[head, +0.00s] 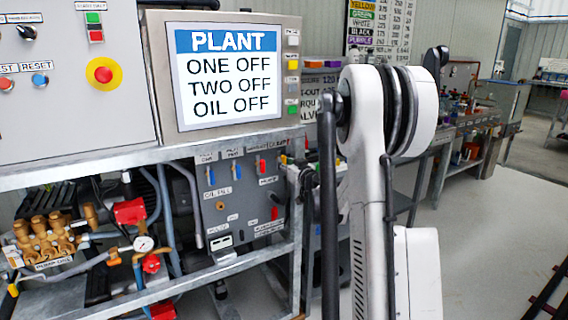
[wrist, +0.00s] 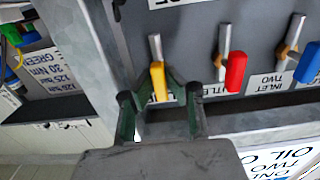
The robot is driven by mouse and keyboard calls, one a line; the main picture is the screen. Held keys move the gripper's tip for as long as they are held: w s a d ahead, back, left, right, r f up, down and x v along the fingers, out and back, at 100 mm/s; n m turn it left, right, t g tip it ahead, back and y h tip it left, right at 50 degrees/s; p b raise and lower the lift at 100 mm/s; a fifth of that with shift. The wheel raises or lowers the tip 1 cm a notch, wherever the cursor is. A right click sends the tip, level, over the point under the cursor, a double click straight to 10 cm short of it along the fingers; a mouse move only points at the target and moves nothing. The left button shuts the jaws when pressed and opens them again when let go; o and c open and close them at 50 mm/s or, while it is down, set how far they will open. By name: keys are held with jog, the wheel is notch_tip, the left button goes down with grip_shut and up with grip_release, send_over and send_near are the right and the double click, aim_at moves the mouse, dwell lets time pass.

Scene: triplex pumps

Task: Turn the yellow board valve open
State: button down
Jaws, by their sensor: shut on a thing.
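The yellow board valve has a yellow lever handle (wrist: 158,82) on a metal stem, on the grey valve board. My gripper (wrist: 160,92) has its two dark green fingers around the yellow handle, one on each side, and is shut on it. In the wrist view the handle points down, roughly in line with the red and blue handles beside it, though that view looks turned over. In the head view the yellow handle (head: 283,159) is small at the board's right edge, partly hidden by my gripper (head: 297,170).
A red-handled valve (wrist: 235,71) and a blue-handled valve (wrist: 307,62) stand close beside the yellow one. A metal frame post (wrist: 82,55) and a rail border the board. The screen (head: 228,75) above reads ONE OFF, TWO OFF, OIL OFF. Open floor lies at right.

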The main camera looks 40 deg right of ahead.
dwell(0.4)
jog(key=c, duration=1.7)
grip_release()
jog(key=shift+c, duration=0.2)
